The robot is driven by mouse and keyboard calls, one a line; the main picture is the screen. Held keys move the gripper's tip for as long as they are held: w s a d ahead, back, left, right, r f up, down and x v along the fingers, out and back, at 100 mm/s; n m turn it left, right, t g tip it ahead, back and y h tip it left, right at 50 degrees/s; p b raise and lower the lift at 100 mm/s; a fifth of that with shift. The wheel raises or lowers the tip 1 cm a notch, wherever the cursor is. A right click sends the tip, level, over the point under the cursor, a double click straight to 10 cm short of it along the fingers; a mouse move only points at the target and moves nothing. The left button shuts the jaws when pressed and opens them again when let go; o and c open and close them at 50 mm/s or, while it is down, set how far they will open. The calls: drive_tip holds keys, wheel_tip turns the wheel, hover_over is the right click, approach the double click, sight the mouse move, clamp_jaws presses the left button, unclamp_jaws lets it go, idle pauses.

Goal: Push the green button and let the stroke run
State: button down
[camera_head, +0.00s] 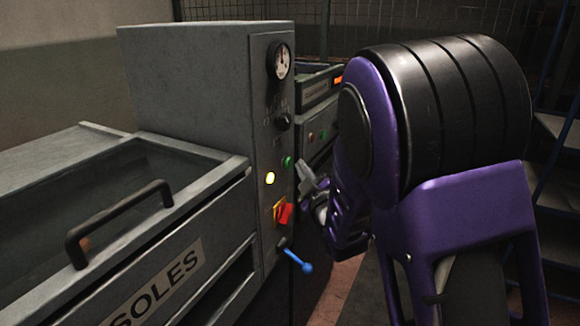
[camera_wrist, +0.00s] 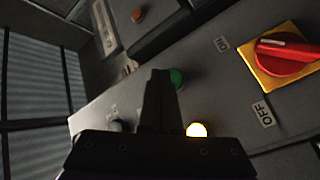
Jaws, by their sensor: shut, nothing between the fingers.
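The green button (camera_head: 287,161) sits on the grey control panel (camera_head: 259,126) of the press, above and right of a lit yellow lamp (camera_head: 270,178). In the wrist view the green button (camera_wrist: 177,78) shows just right of my fingertips and is partly hidden by them. My gripper (camera_head: 306,168) is shut and empty, its tips close to the button's right side in the head view. It also shows in the wrist view (camera_wrist: 160,72). I cannot tell whether the tips touch the button. The lamp (camera_wrist: 197,130) glows in the wrist view too.
A red rotary switch (camera_head: 284,213) on a yellow plate sits below the lamp, with a blue-knobbed lever (camera_head: 304,267) lower down. A gauge (camera_head: 280,61) and black knob (camera_head: 283,122) are above. A drawer handle (camera_head: 118,222) sticks out at left. Another machine stands behind.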

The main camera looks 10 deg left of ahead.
drive_tip(key=shift+s+d+b, duration=0.3)
drive_tip(key=shift+d, duration=0.5)
drive_tip(key=shift+s+d+b, duration=0.3)
drive_tip(key=shift+d, duration=0.5)
drive_tip(key=shift+s+d+b, duration=0.3)
drive_tip(key=shift+d, duration=0.5)
